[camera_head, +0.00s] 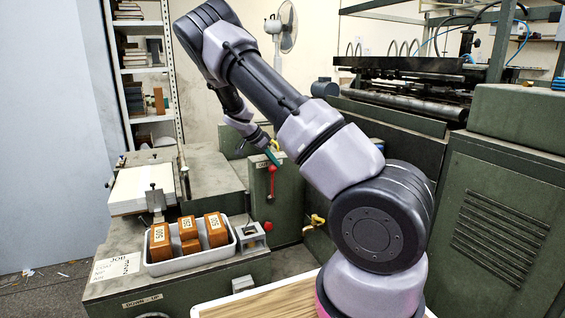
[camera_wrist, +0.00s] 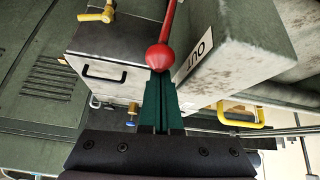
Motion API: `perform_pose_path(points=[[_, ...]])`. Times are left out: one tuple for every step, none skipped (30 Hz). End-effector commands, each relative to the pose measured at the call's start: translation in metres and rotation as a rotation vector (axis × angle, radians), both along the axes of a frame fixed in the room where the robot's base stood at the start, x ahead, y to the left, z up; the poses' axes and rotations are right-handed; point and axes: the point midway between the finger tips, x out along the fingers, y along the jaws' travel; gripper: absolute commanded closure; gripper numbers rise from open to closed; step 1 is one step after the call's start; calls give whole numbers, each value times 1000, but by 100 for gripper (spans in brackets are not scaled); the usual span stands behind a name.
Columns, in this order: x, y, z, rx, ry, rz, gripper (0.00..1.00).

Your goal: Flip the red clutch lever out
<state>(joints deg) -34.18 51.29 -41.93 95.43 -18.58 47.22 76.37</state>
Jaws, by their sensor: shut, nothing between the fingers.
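The red clutch lever (camera_wrist: 168,22) is a red rod with a round ball knob (camera_wrist: 160,57). In the wrist view it comes in from the top, with the knob just beyond my fingertips. In the head view the lever (camera_head: 271,183) stands upright on the front of a green machine box, knob at the top. My gripper (camera_wrist: 161,80) has dark green fingers, shut with nothing between them. Its tips are right at the knob; I cannot tell whether they touch it. In the head view my gripper (camera_head: 273,158) is just above the knob.
A yellow handle (camera_wrist: 243,116) is right of my fingers, and a brass handle (camera_wrist: 97,16) is at upper left. A second red knob (camera_head: 268,227) sits lower on the machine. A white tray (camera_head: 192,263) holds wooden blocks. A green cabinet (camera_head: 505,205) stands at right.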

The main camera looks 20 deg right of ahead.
Motion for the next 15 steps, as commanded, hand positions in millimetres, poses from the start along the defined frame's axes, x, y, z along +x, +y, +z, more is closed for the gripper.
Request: perform_pose_path(points=[[-1,10,-2,-44,3,6,100],[0,14,-1,-68,1,8,100],[-1,20,-2,-101,1,7,100],[-1,23,-2,-125,-1,6,100],[-1,27,-2,-148,-2,7,100],[-1,32,-2,-178,-4,6,100],[-1,35,-3,-198,-5,6,100],[-1,39,-3,-218,-6,5,100],[-1,42,-4,-243,-7,3,100],[-2,45,-5,-261,-8,5,100],[-2,47,-5,-275,-8,3,100],[-2,50,-4,-267,-10,0,100],[-2,52,-5,-266,-10,0,100],[-2,54,-5,-265,-10,0,100],[-2,57,-6,-264,-10,0,100]])
